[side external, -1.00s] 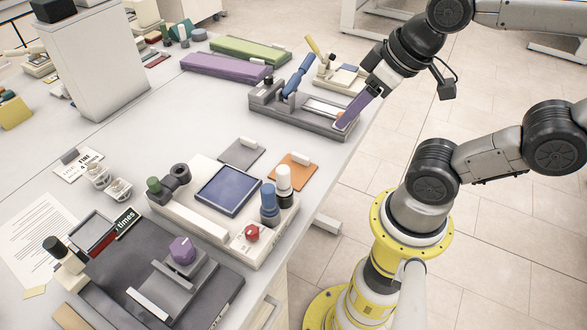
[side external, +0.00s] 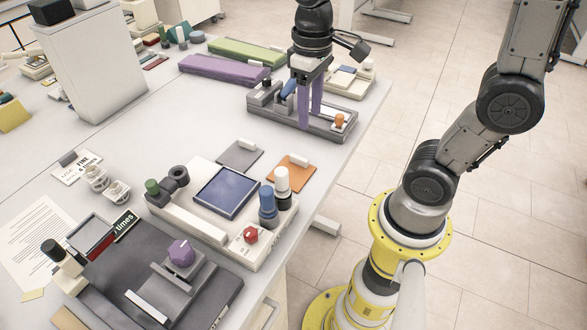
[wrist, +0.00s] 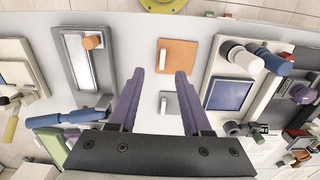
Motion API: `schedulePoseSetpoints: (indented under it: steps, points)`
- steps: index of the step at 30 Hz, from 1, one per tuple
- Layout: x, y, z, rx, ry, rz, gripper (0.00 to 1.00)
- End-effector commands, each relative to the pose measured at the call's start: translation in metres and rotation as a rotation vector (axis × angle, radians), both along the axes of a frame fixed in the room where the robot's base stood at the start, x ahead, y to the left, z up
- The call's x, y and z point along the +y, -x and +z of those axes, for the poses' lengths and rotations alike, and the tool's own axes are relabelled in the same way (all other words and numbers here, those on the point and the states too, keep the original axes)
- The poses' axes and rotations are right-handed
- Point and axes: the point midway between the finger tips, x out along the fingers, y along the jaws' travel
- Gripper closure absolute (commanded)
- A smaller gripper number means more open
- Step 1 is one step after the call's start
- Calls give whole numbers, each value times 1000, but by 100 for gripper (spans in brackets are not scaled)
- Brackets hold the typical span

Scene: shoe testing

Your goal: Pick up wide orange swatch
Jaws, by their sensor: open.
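The orange swatch (side external: 289,174) is a flat square with a white grip block near its upper edge. It lies on the table near the front edge, beside the white device with the blue pad. In the wrist view the orange swatch (wrist: 177,57) lies beyond my fingertips, and nothing covers it. My gripper (side external: 309,118) has purple fingers, points down over the grey device with the blue lever, and is open and empty. In the wrist view my gripper (wrist: 160,72) shows its two fingers spread apart.
A grey swatch (side external: 240,156) with a white grip block lies left of the orange one. The white device (side external: 188,215) carries upright blue and white bottles and a red knob. The grey device (side external: 335,133) has an orange knob.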

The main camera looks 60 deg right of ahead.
Motion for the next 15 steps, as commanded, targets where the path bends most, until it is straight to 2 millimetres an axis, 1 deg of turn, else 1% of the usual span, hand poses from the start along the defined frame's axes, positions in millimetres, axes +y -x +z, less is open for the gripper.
schedulePoseSetpoints:
  steps: [1, 3, 9, 12, 15]
  points:
    - [0, 2, -10, 5, 0, 0, 51]
    - [0, 2, -24, 7, 0, 0, 51]
    - [1, 1, -58, 4, 0, 0, 51]
    - [1, 1, -67, 0, 0, 0, 51]
    - [1, 1, -72, 0, 0, 0, 51]
